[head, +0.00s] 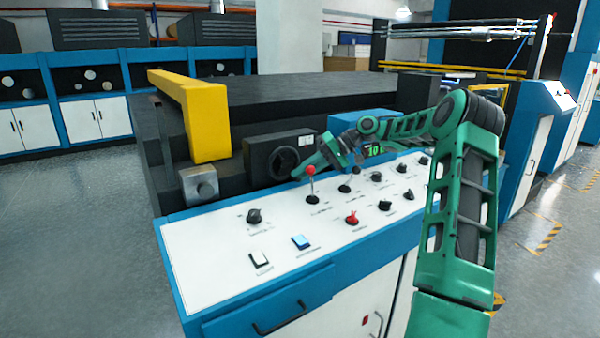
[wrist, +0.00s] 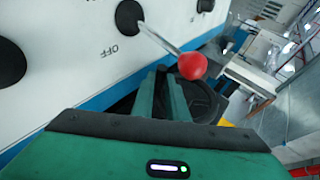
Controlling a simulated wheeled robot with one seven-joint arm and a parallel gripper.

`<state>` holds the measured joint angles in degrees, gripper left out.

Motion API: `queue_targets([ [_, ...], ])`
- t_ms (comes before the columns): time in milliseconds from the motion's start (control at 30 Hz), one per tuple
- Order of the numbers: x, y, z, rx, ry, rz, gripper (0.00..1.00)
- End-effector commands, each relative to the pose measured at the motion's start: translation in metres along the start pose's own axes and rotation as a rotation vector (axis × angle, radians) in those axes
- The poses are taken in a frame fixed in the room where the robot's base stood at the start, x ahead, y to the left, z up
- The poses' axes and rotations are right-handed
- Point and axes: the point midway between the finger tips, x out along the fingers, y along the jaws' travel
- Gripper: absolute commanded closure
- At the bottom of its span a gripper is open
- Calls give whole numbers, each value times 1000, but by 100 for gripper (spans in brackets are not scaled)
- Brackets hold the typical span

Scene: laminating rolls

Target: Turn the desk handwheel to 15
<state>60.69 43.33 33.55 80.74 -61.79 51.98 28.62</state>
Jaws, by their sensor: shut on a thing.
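The black desk handwheel (head: 284,164) stands upright on the front of a dark box at the back edge of the control desk. In the wrist view the handwheel (wrist: 204,101) shows as a dark ring beyond my fingers. My gripper (head: 298,171) is at the right side of the wheel, shut on its rim. In the wrist view my gripper's (wrist: 163,82) two green fingers reach to the wheel; their tips are partly lost against the dark rim. A small green readout (head: 375,150) behind my arm seems to show 10, partly covered.
A red-knobbed lever (head: 311,172) stands just in front of my gripper; its red ball (wrist: 192,66) is close to my fingers in the wrist view. Several knobs and switches cover the white desk top (head: 205,245). A yellow guard (head: 205,120) rises at the left.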

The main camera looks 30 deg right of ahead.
Motion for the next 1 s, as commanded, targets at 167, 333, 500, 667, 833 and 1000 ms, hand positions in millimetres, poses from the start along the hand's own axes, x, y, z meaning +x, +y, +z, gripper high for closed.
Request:
queue_targets([
  [167,5,5,2,45,1,-95,100],
  [333,8,5,3,69,1,-152,100],
  [500,10,5,4,80,0,-180,100],
  [667,11,5,4,84,0,-187,100],
  [833,11,5,4,84,0,-186,100],
  [1000,11,6,4,84,0,-186,75],
])
